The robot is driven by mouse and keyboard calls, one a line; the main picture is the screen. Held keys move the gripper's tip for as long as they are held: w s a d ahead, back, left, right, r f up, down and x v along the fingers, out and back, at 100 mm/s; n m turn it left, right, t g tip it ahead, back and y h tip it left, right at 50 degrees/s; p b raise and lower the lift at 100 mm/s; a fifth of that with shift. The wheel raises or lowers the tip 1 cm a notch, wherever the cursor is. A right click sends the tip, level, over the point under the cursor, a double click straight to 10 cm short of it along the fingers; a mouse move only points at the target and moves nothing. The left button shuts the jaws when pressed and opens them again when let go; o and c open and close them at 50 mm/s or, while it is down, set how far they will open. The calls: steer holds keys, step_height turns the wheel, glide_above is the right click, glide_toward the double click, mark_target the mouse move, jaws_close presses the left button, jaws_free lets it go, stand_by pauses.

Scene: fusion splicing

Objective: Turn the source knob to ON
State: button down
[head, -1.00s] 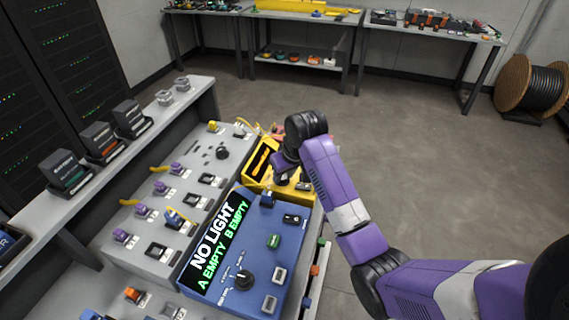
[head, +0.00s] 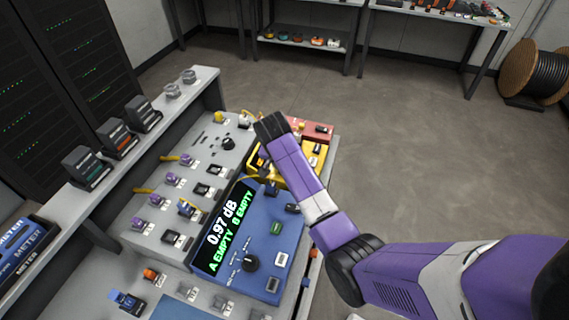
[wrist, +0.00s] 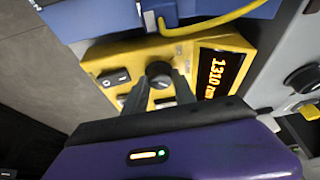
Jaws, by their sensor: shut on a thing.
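The yellow source box (wrist: 110,60) fills the middle of the wrist view, with a lit orange display (wrist: 212,74) that seems to read 1310 nm. Its round black source knob (wrist: 158,70) stands between the tips of my gripper (wrist: 163,82), which is shut on it. The labels beside the knob are too blurred to read. In the head view the yellow box (head: 298,168) is partly covered by my arm, which hides the knob and the fingertips. The blue meter (head: 268,244) shows 0.97 dB, A EMPTY, B EMPTY.
A red box (head: 318,131) stands beyond the yellow one. A grey panel (head: 190,190) with sockets and a black dial lies to the left. A yellow cable (wrist: 215,22) runs close by the yellow box in the wrist view. Open floor lies to the right.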

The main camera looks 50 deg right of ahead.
steer(key=shift+m, duration=0.4)
steer(key=c, duration=1)
jaws_free()
steer(key=shift+r, duration=0.1)
steer(key=v, duration=0.7)
steer(key=shift+w+a+r+b, duration=0.1)
steer(key=shift+a+r+b, duration=0.05)
steer(key=shift+r+b, duration=0.2)
steer(key=shift+f, duration=0.1)
